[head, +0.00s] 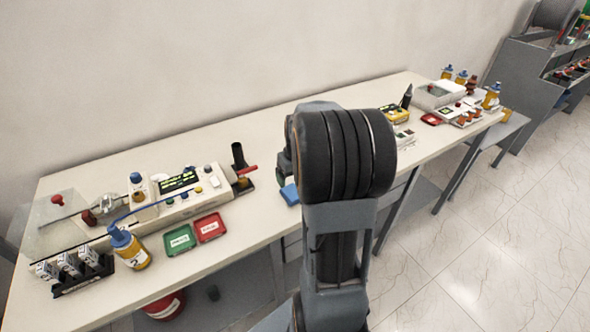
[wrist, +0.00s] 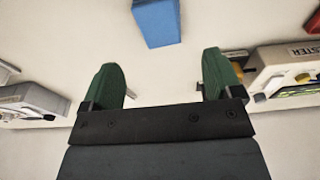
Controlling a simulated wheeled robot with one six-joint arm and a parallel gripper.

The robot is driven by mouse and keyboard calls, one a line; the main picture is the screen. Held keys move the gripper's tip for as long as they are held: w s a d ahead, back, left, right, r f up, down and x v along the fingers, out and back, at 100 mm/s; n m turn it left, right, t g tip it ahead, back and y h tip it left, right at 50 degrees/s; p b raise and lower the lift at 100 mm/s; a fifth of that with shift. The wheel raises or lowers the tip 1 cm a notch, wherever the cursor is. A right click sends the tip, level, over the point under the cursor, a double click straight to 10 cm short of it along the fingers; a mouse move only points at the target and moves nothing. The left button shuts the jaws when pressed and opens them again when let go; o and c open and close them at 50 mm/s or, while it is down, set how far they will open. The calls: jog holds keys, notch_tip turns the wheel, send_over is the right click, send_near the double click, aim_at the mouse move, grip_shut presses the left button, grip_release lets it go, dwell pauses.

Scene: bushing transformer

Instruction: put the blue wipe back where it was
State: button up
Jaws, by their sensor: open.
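The blue wipe (head: 290,194) lies on the bench, partly hidden behind my arm in the head view. In the wrist view the blue wipe (wrist: 157,22) is a small blue block at the top of the picture, beyond and between my fingertips and apart from them. My gripper (wrist: 168,75) is open, its two green fingers spread with only pale table between them. In the head view my arm hides the gripper.
Left of the wipe are a red tray (head: 208,228), a green tray (head: 180,239), a yellow bottle (head: 129,248) and a tester (head: 180,190). More bottles and devices stand at the bench's far right. Bare bench lies in front of the wall.

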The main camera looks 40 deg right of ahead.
jog(key=s+a+r, duration=0.3)
jog(key=a+r, duration=0.4)
jog(key=a, duration=0.2)
jog(key=s+a+n+t, duration=0.1)
jog(key=s+a+t, duration=0.1)
jog(key=s+a, duration=0.5)
jog(key=a, duration=0.4)
jog(key=shift+s+a+r+n, duration=0.2)
jog(key=shift+s+r+n, duration=0.1)
jog(key=shift+s+r, duration=0.1)
jog(key=shift+c, duration=0.5)
